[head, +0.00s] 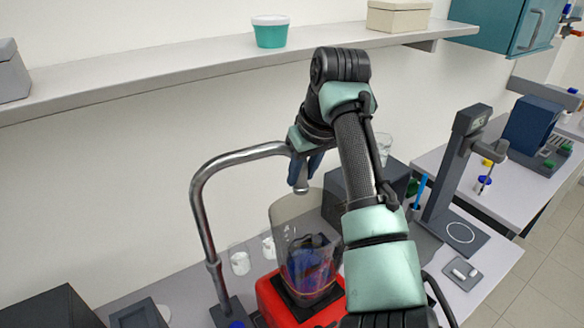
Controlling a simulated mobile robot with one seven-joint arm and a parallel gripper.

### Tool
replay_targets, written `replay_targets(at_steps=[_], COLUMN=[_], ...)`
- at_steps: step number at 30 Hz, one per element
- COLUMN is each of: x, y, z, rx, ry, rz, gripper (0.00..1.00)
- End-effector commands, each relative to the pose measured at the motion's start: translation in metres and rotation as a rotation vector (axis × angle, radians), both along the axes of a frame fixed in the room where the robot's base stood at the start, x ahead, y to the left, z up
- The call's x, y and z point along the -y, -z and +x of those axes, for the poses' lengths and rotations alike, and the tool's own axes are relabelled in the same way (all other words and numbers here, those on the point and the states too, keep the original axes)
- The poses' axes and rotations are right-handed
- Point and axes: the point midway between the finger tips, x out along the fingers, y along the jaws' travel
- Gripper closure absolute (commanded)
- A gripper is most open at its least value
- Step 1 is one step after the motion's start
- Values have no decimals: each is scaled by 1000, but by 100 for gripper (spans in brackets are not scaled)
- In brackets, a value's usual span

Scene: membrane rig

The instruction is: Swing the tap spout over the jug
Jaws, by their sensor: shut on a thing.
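The tap spout (238,158) is a bent chrome pipe rising from an upright at the left and reaching right to my gripper. My gripper (304,166) is shut on the spout near its free end; its fingers are partly hidden by my arm. The spout's downturned tip (301,187) shows just below the fingers. The jug (292,243) is a clear vessel on a red base (276,303), with something dark blue inside its lower part. In the head view the tip appears above the jug's open top. My arm hides part of the jug's right side, and exact depth cannot be told.
A wall shelf (150,73) above holds a teal tub (270,32) and a beige box (398,16). Small white-topped glassware (240,262) stands behind the jug. A grey stand (455,165) is to the right. Dark boxes (50,308) sit at lower left.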

Motion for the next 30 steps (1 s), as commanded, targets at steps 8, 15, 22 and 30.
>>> replay_targets(at_steps=[8,15,22,30], x=[-1,-1,-1,0], y=[-4,-6,-5,-3], z=[3,4,3,2], rx=[15,18,15,11], ry=[3,3,1,1], rz=[8,7,6,4], gripper=[100,63,39,39])
